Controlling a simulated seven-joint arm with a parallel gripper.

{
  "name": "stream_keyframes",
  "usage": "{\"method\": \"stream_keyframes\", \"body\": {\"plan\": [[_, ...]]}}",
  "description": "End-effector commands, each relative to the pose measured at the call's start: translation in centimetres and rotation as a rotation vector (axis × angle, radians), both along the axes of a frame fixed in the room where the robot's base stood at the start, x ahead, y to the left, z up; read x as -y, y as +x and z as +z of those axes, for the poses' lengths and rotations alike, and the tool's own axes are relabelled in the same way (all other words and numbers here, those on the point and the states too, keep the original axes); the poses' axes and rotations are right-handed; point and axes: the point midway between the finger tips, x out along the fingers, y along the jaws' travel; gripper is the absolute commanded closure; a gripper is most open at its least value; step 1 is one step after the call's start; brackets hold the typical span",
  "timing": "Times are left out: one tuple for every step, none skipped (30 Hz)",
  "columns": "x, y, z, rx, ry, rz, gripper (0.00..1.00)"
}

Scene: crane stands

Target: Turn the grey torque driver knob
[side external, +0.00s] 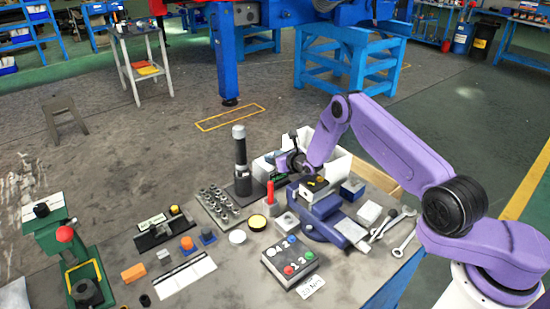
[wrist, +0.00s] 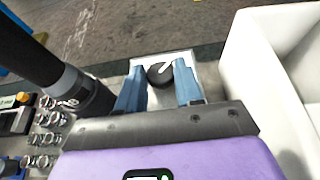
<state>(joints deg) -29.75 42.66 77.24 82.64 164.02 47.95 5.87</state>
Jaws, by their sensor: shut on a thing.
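In the wrist view a round dark grey knob (wrist: 160,76) with a white pointer line sits on a pale square plate (wrist: 152,60) near the table's far edge. My gripper (wrist: 157,72) has its two blue fingers on either side of the knob and is shut on it. The pointer slants up and to the right. In the side view my gripper (side external: 284,165) is low between a tall dark cylinder and a white bin. The knob cannot be made out there.
The tall dark cylinder (side external: 241,160) stands close left of my gripper. The white bin (side external: 335,165) is close right. A blue vise (side external: 325,212), a button box (side external: 290,262), a socket tray (side external: 217,206) and wrenches (side external: 404,235) crowd the table.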

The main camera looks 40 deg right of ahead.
Motion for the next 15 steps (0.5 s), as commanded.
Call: {"method": "stream_keyframes", "body": {"plan": [[-0.03,0.09,0.14,0.004,-0.001,0.001,0.95],[-0.03,0.09,0.15,0.004,-0.001,0.001,0.95],[-0.03,0.09,0.15,0.004,-0.001,0.001,0.95],[-0.03,0.08,0.15,0.004,-0.001,0.001,0.95],[-0.03,0.08,0.15,0.004,0.0,0.002,0.95],[-0.03,0.08,0.15,0.004,0.0,0.002,0.58],[-0.03,0.08,0.14,0.004,0.0,0.002,0.48],[-0.03,0.08,0.13,0.004,0.0,0.002,0.45],[-0.03,0.07,0.11,0.003,0.0,0.002,0.45],[-0.03,0.06,0.1,0.003,0.0,0.002,0.45],[-0.03,0.05,0.1,0.003,0.0,0.002,0.45],[-0.02,0.04,0.08,0.003,0.0,0.002,0.45],[-0.02,0.04,0.07,0.002,0.0,0.002,0.45],[-0.01,0.04,0.06,0.002,0.0,0.002,0.45],[-0.01,0.02,0.06,0.002,0.0,0.002,0.45]]}}
